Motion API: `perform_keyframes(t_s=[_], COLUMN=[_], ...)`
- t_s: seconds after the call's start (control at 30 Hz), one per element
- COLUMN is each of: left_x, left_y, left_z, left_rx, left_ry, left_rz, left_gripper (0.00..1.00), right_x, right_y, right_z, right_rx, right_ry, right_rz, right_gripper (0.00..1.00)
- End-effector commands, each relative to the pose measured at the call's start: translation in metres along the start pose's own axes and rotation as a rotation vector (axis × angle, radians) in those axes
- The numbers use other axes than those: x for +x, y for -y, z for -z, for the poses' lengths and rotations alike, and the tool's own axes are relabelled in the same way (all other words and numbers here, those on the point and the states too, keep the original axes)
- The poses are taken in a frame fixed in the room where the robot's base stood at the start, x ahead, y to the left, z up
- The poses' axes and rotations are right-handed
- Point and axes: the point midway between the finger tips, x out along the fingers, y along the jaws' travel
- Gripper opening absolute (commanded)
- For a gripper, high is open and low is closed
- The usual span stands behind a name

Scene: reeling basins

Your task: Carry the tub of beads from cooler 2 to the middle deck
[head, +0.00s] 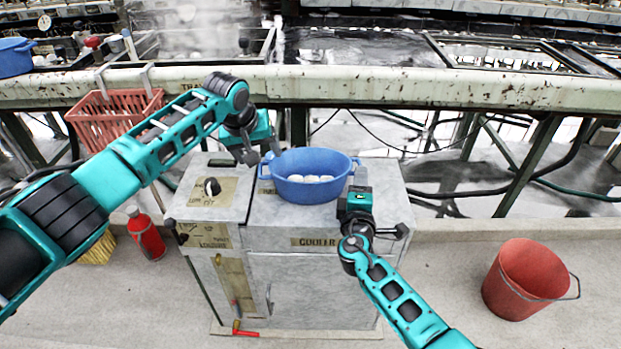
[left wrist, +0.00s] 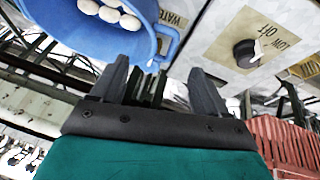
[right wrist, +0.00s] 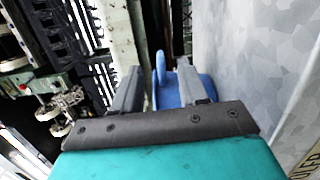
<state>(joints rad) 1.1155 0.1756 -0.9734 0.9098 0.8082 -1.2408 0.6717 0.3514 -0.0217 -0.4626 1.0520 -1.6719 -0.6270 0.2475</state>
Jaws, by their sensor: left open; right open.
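A blue tub (head: 317,188) with several white rounded pieces in it stands upright on the grey cabinet top labelled "COOLER" (head: 318,242); the label's end is hidden by my right arm. My left gripper (head: 259,156) is open at the tub's left handle. In the left wrist view the tub's blue handle (left wrist: 168,42) shows just beyond and between the fingers. My right gripper (head: 357,182) is open at the tub's right side. In the right wrist view the tub's handle (right wrist: 161,68) stands between the fingertips. I cannot tell which surface is the middle deck.
A dial (head: 211,187) sits on the panel left of the tub. A pale rusty beam (head: 430,87) runs behind the cabinet. A red crate (head: 112,118) and another blue tub (head: 14,58) are at left. A red bucket (head: 525,280) and a red bottle (head: 146,235) stand on the floor.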

Motion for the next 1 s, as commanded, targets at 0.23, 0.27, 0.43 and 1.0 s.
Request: perform_keyframes(t_s=[0.23,0.27,0.43,1.0], left_x=[0.031,0.034,0.048,0.063], left_y=[-0.001,-0.001,-0.002,0.0], left_z=[0.0,0.0,0.001,0.001], left_rx=[0.0,-0.001,0.001,0.001], left_ry=[0.001,0.0,0.002,-0.003], left_rz=[0.0,0.001,-0.001,0.001], left_gripper=[0.75,0.75,0.75,0.75], right_x=[0.032,0.035,0.048,0.064], right_y=[-0.001,-0.001,0.0,0.0], right_z=[0.0,0.0,0.001,0.0], right_rx=[-0.001,-0.002,-0.001,0.002], right_ry=[0.0,0.0,-0.001,0.0], right_rz=[0.0,-0.001,0.0,0.0], right_gripper=[0.43,0.43,0.43,0.43])
